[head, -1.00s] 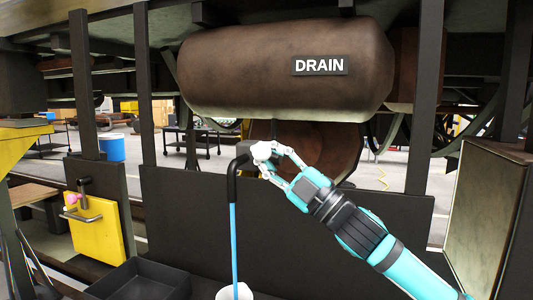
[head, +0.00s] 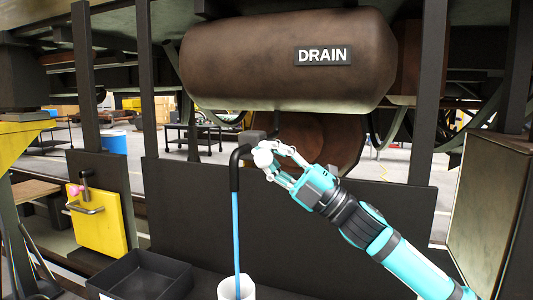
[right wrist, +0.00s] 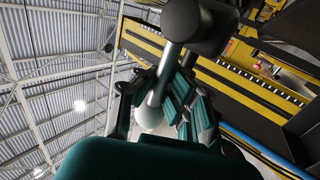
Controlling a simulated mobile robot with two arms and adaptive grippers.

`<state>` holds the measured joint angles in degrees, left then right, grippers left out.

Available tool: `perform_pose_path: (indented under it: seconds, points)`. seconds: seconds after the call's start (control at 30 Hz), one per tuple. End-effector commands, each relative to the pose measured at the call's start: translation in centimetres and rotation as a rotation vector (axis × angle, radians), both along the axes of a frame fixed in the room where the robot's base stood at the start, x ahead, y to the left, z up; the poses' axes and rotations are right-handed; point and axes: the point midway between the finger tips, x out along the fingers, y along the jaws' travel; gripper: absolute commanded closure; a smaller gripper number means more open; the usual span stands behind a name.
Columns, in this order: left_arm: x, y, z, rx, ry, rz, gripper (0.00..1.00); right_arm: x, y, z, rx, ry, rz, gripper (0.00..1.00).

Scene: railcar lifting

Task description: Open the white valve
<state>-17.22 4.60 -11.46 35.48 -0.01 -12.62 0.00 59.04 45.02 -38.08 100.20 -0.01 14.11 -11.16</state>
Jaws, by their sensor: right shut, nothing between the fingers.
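The white valve (head: 263,157) has a round white knob beside a black drain pipe (head: 236,170) under the brown tank (head: 285,65) marked DRAIN. A blue stream (head: 236,230) runs straight down from the pipe into a white bucket (head: 236,289). My right gripper (head: 274,161) is at the knob, coming from the right. In the right wrist view the white knob (right wrist: 150,116) and its stem show between or just beyond the fingers (right wrist: 153,112); firm contact cannot be told. The gripper is shut with nothing gripped. My left gripper is out of view.
A black tray (head: 140,275) lies left of the bucket. A yellow panel with a handle (head: 97,220) is at the left. A dark panel (head: 330,232) stands behind the stream. Dark upright posts (head: 428,95) frame the tank on both sides.

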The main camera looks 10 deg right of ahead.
Motion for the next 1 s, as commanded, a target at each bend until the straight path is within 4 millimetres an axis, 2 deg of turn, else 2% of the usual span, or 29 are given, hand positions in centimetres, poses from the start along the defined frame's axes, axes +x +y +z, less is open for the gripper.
perform_pose_path:
  seconds: [0.03, 0.13, 0.4, 0.77, 1.0]
  points:
    - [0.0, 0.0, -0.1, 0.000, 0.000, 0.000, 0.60, -0.2, 0.6, -1.0, -0.012, 0.006, 0.013, 1.00]
    - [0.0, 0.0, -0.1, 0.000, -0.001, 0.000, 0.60, -0.2, 0.6, -1.0, -0.012, 0.005, 0.013, 1.00]
    - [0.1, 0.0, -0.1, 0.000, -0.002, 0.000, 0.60, -0.1, 0.4, -0.8, -0.009, 0.004, 0.010, 0.65]
    - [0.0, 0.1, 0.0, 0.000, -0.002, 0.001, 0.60, -0.2, -0.1, -0.8, -0.006, 0.004, 0.005, 0.64]
    - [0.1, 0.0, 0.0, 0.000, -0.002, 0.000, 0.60, -1.9, -2.8, -3.2, -0.007, 0.009, 0.003, 0.64]
